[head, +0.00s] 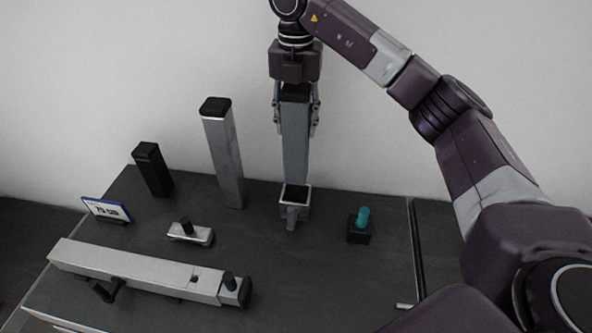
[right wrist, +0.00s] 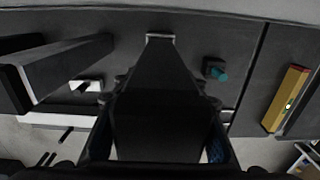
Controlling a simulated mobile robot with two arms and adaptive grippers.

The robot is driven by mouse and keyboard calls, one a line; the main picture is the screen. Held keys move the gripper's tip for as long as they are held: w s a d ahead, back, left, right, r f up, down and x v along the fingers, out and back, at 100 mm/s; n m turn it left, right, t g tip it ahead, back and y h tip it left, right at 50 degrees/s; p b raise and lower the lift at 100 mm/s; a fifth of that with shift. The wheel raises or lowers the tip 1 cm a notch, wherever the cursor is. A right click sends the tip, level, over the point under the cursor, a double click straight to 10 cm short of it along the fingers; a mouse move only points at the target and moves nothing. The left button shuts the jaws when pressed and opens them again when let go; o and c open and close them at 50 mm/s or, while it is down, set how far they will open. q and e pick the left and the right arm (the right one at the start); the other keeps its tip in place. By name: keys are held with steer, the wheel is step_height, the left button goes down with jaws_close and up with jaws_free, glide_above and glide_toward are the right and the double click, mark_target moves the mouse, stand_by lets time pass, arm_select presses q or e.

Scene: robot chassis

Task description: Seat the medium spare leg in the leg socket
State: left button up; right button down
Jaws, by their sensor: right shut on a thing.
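My right gripper (head: 296,115) is shut on a grey square leg with a black top, the medium spare leg (head: 295,150), and holds it upright. The leg socket (head: 291,212) is a small grey square holder with a dark opening, standing on the table below it. The leg's lower end is at the socket's far rim in the head view; I cannot tell whether it touches or how far it is above. In the right wrist view the leg (right wrist: 158,95) runs dark down the middle toward the socket (right wrist: 160,36). My left gripper is not in view.
A taller grey leg (head: 224,160) and a short black leg (head: 153,170) stand to the left. A long grey beam (head: 140,271), a small sign (head: 106,210), a low metal fixture (head: 190,233) and a teal-topped block (head: 359,228) are around. A yellow level (right wrist: 287,100) lies right.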

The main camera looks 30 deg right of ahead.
mark_target(296, 166)
step_height(296, 166, down, 13)
steer(key=shift+r+p, duration=0.2)
steer(key=shift+p, duration=0.85)
steer(key=shift+f, duration=0.2)
steer(key=c, duration=1.2)
jaws_free()
steer(key=shift+s+f, duration=0.1)
step_height(296, 166, up, 11)
steer(key=b, duration=0.2)
steer(key=shift+a+b, duration=0.1)
steer(key=shift+b, duration=0.2)
steer(key=shift+r, duration=0.65)
steer(key=shift+f, duration=0.1)
